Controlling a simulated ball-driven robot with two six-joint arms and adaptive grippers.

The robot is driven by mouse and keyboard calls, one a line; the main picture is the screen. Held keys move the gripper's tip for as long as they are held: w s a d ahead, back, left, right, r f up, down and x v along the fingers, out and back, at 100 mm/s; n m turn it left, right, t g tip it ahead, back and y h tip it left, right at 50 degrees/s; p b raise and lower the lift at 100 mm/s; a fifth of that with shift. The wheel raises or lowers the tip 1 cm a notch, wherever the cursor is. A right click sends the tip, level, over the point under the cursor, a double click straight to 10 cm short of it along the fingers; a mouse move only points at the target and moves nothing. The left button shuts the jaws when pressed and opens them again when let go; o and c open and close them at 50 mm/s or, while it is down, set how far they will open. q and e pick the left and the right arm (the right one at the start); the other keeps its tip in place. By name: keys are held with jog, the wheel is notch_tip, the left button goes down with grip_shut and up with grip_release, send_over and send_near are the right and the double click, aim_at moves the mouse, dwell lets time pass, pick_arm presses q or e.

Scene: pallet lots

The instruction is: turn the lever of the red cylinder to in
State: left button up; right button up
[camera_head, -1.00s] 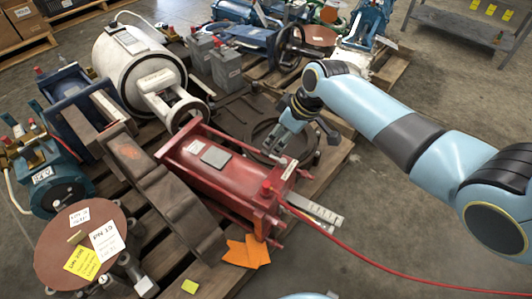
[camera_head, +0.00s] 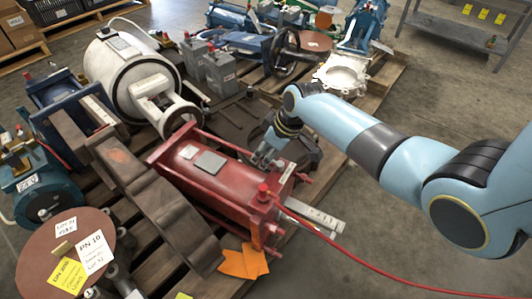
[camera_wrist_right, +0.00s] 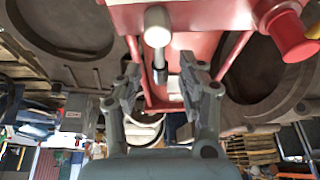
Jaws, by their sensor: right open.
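The red cylinder (camera_head: 228,183) lies on a pallet in the middle of the head view, with a grey plate on top and a red knob at its near end. My right gripper (camera_head: 266,160) is open, just above its right side. In the right wrist view, the open fingers of my right gripper (camera_wrist_right: 160,86) point at the red body (camera_wrist_right: 205,15). A pale, round-ended rod, probably the lever (camera_wrist_right: 158,28), reaches down toward the gap between the fingers. I cannot tell whether they touch it. The lever is not clear in the head view. My left gripper is not in view.
A brown rusty casting (camera_head: 150,200) lies left of the cylinder. A white cylinder (camera_head: 122,75) stands behind it. A red hose (camera_head: 370,260) runs along the floor at right. Orange papers (camera_head: 243,262) lie in front. Open floor (camera_head: 430,130) is at right.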

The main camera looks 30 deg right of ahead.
grip_shut()
